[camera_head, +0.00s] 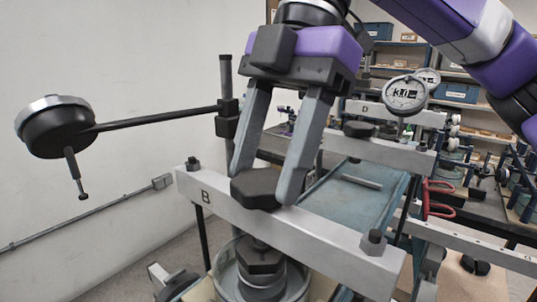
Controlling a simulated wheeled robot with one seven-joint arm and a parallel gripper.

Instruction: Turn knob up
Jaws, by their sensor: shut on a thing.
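A dark faceted knob (256,188) sits on top of the grey crossbar (312,226) marked "B". My gripper (262,188) comes down from above, with its two grey fingers on either side of the knob. It is shut on the knob. Below the bar, a dark hex nut and stacked round parts (261,262) sit inside a round metal rim. How the knob joins these parts is hidden by the bar.
A dial gauge (58,126) on a rod stands out to the left from a post. Another dial gauge (404,95) is behind, right of my gripper. Behind are a blue tray (362,205), a second bar marked "D", red handles (438,198) and shelves with bins.

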